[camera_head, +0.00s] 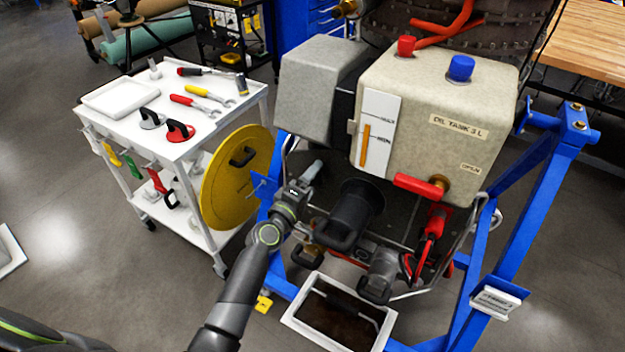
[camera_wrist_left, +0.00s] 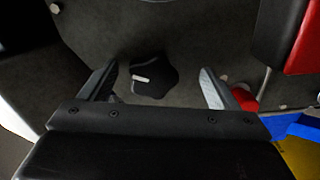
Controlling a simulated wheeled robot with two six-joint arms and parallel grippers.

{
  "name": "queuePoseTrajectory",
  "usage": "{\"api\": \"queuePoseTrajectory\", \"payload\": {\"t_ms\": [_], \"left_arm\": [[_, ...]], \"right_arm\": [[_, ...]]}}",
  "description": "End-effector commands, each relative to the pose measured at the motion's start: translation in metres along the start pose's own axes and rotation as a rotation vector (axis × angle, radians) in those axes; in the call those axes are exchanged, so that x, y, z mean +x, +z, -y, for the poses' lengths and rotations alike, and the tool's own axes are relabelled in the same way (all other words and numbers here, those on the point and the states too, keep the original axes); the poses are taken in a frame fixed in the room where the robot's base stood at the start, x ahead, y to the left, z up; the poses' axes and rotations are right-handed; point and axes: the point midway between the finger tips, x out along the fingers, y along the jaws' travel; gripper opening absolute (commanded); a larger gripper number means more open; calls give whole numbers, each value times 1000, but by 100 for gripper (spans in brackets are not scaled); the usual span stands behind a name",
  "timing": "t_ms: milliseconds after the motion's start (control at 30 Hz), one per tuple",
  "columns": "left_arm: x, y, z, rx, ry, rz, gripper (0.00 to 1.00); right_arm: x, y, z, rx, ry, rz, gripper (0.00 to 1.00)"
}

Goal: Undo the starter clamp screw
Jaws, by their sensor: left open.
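A black star-shaped knob (camera_wrist_left: 153,76) with a short white mark, which looks like the clamp screw, shows in the wrist view on a dark grey surface. My left gripper (camera_wrist_left: 160,82) is open, with one finger on each side of the knob and clear space between. Whether the fingertips reach its depth, I cannot tell. In the head view my left gripper (camera_head: 312,172) is in front of the turbine stand, left of a black cylinder (camera_head: 357,207) with a handle. I cannot make out the knob in the head view. My right gripper is not in view.
The oil tank (camera_head: 440,110) overhangs to the right, with a grey box (camera_head: 312,85) beside it. Blue stand legs (camera_head: 520,205) flank the work area. A white drip tray (camera_head: 300,312) lies below. A yellow disc (camera_head: 236,180) leans by the white tool cart (camera_head: 130,125).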

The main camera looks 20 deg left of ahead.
Motion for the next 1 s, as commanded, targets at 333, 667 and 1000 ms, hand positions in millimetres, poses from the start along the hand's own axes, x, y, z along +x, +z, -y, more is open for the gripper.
{"api": "queuePoseTrajectory", "payload": {"t_ms": [333,667,1000], "left_arm": [[-29,0,-5,-16,8,3,83],[-46,0,-2,-9,3,4,83],[-46,0,-1,-25,1,4,65]], "right_arm": [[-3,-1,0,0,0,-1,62],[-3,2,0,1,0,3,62],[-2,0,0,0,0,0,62]]}}
